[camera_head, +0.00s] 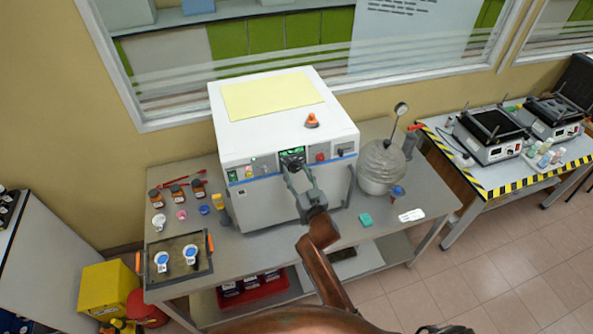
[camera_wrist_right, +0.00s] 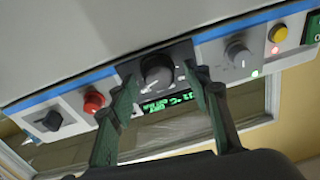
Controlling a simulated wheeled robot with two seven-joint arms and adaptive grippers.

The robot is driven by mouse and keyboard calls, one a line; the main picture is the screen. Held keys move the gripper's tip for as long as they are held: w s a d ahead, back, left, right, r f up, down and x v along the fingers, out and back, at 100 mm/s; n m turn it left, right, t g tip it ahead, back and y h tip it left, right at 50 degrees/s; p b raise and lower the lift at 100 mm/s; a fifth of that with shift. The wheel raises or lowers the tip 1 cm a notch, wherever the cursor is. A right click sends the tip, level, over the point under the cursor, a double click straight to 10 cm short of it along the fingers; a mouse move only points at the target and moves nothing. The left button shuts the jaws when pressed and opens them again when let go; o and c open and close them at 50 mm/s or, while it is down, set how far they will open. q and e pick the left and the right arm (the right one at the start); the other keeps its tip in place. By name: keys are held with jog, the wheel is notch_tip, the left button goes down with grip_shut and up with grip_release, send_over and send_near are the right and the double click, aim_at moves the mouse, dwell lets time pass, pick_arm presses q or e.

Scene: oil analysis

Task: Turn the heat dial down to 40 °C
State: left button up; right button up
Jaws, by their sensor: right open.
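The white machine (camera_head: 285,115) stands on the grey table, its control panel facing me. The black heat dial (camera_wrist_right: 157,72) sits on a dark plate in the right wrist view, with a green-lit display (camera_wrist_right: 166,103) beside it; that view is upside down and the digits are too small to read surely. My right gripper (camera_wrist_right: 163,92) is open, with one finger on each side of the dial. I cannot tell whether the fingers touch it. In the head view the right gripper (camera_head: 293,167) reaches the panel just under the display and hides the dial. My left gripper is not in view.
On the panel are a red button (camera_wrist_right: 94,102), a black knob (camera_wrist_right: 49,121), a grey knob (camera_wrist_right: 238,55) and a yellow button (camera_wrist_right: 278,34). A round metal vessel (camera_head: 381,168) stands right of the machine. A tray (camera_head: 178,285) and small bottles are at left.

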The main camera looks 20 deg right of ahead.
jog(key=shift+w, duration=0.3)
jog(key=shift+c, duration=0.7)
jog(key=c, duration=1)
